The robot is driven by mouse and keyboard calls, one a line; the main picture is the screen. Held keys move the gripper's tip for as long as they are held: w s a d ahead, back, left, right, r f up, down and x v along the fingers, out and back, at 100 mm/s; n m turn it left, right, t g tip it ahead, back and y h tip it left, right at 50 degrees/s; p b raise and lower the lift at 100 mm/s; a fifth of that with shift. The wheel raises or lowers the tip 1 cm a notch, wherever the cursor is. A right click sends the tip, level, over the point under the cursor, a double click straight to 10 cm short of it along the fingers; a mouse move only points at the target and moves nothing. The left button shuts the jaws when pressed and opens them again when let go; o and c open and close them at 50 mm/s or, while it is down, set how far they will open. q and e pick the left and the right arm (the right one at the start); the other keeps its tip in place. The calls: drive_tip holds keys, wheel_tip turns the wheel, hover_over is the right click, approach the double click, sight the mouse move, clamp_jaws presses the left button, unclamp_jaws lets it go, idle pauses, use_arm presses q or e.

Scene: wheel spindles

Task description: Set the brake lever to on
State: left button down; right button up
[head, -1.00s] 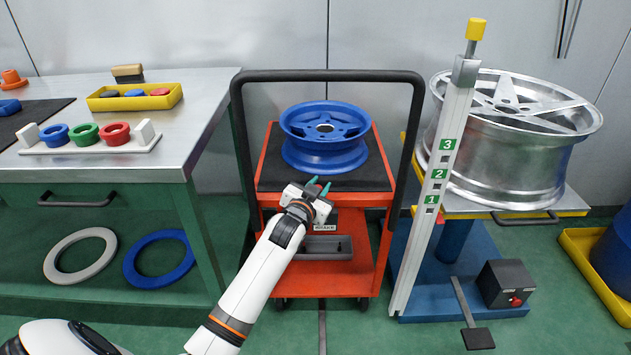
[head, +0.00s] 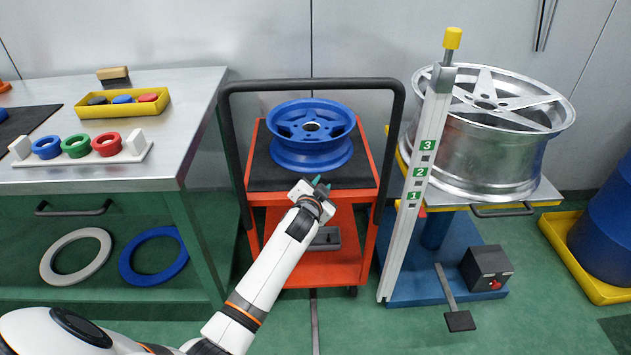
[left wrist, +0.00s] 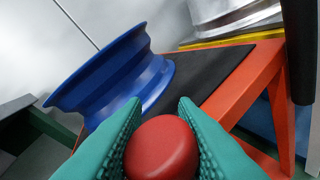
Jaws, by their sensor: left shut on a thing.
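My left gripper (head: 320,183) is at the front edge of the orange cart (head: 340,265), just below the blue wheel (head: 312,135) in the head view. In the left wrist view its teal fingers (left wrist: 160,120) are shut on a round red knob (left wrist: 161,148), which appears to be the brake lever's knob. The lever's shaft and any on or off marking are hidden behind the gripper and arm. My right gripper is not in view.
A black handle frame (head: 310,84) rises around the cart. A workbench (head: 180,110) with rings and a yellow tray (head: 122,105) stands at left. A lift with a white marked post (head: 418,185) and silver wheel (head: 485,140) stands close at right.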

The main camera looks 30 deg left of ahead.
use_arm(q)
drive_tip(key=shift+w+d+f+m+g+y+p, duration=0.25)
drive_tip(key=shift+w+d+m+p, duration=0.1)
drive_tip(key=shift+d+m, duration=0.2)
drive_tip(key=shift+w+d+f+m+g+y+p, duration=0.1)
drive_tip(key=shift+w+d+m+g+y+p, duration=0.1)
drive_tip(key=shift+w+d+m+p, duration=0.25)
drive_tip(key=shift+w+d+f+m+g+y+p, duration=0.15)
drive_tip(key=shift+w+d+f+m+g, duration=0.1)
drive_tip(key=shift+d+m, duration=0.35)
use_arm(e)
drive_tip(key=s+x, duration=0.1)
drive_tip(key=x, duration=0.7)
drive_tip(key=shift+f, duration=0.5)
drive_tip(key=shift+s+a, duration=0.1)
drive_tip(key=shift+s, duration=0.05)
use_arm(q)
drive_tip(key=c, duration=1.2)
unclamp_jaws()
drive_tip(key=shift+f, duration=0.1)
drive_tip(key=p+v, duration=0.3)
drive_tip(key=v, duration=0.9)
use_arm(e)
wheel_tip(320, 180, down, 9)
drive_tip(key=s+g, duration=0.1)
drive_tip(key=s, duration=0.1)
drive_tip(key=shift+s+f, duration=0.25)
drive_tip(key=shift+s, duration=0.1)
